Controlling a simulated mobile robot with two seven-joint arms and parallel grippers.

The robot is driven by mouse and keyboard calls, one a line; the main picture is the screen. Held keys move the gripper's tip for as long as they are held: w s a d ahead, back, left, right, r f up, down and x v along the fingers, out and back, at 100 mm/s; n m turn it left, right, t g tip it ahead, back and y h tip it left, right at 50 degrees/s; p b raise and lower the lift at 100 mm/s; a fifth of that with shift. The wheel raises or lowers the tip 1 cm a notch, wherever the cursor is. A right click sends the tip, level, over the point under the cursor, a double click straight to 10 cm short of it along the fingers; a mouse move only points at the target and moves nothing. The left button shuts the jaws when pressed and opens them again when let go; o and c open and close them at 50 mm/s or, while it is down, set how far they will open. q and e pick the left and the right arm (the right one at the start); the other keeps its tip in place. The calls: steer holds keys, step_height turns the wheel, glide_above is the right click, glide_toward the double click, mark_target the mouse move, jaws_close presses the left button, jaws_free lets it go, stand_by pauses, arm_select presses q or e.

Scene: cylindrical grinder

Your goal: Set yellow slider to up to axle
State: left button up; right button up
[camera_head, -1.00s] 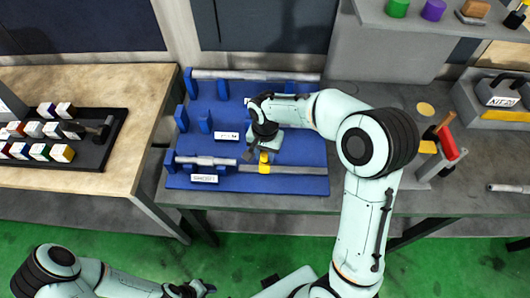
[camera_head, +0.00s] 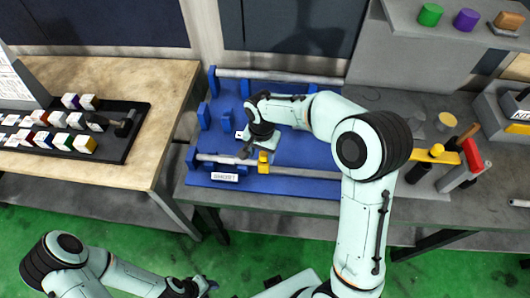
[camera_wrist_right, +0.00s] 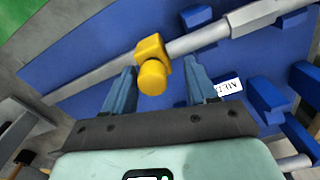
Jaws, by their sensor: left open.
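The yellow slider (camera_head: 263,162) sits on a rod along the front of the blue fixture (camera_head: 310,150). It also shows in the right wrist view (camera_wrist_right: 151,62), with a rounded knob facing the camera. A thicker pale axle (camera_head: 222,158) lies to its left in the head view; a grey rail (camera_head: 305,173) runs to its right. My right gripper (camera_head: 252,150) is just up and left of the slider in the head view. In the wrist view its fingers (camera_wrist_right: 158,80) are apart, one on each side of the slider's knob. My left gripper (camera_head: 207,286) is open and empty, low over the floor.
A second long rod (camera_head: 280,76) lies along the fixture's back. A wooden table (camera_head: 130,150) with a black tray of cubes (camera_head: 110,155) stands left. A red-headed hammer (camera_head: 473,155) and a grey toolbox (camera_head: 505,110) are right. A shelf with coloured cylinders is at upper right.

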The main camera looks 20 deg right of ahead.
steer(key=shift+d, duration=0.15)
steer(key=shift+r, duration=0.15)
arm_select(q)
steer(key=shift+w+r+p, duration=0.6)
steer(key=shift+w+r, duration=0.2)
steer(key=shift+r, duration=0.05)
arm_select(e)
step_height(320, 180, up, 13)
